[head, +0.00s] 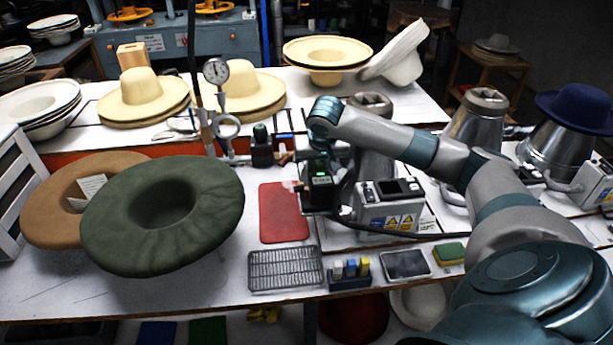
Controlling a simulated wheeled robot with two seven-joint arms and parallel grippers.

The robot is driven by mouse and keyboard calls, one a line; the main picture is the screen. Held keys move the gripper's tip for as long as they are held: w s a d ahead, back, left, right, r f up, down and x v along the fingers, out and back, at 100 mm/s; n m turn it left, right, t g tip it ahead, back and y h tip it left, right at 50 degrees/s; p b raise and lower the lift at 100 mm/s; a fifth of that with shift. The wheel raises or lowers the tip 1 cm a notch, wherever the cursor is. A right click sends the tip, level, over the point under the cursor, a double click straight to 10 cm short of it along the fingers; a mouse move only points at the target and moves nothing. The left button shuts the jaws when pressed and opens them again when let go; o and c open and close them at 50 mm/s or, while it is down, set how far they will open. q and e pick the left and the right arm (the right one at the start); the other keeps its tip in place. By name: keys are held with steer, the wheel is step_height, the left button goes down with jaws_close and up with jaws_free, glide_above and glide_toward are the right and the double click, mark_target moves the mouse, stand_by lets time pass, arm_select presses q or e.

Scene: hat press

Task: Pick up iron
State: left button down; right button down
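My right arm reaches in from the right. Its black gripper (294,187), with a small green light on its body, hangs over the right edge of the red mat (284,225). Its fingers are small and partly hidden, so I cannot tell whether they are open or shut. I cannot make out an iron for certain. A small dark object (262,147) stands just behind the mat, apart from the gripper, with a brownish piece beside it. My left gripper is not in view.
A green hat (215,215) and a brown hat (45,210) lie at left. A control box (390,212) stands right of the gripper. A wire rack (285,270), small coloured blocks (350,270) and a dark tablet (405,264) lie in front. Cream hats (145,95) stand behind.

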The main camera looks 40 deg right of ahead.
steer(key=shift+s+d+r, duration=0.2)
steer(key=shift+r, duration=0.2)
steer(key=shift+r, duration=0.1)
stand_by(0.3)
steer(key=shift+r+p, duration=2.95)
steer(key=shift+p, duration=0.3)
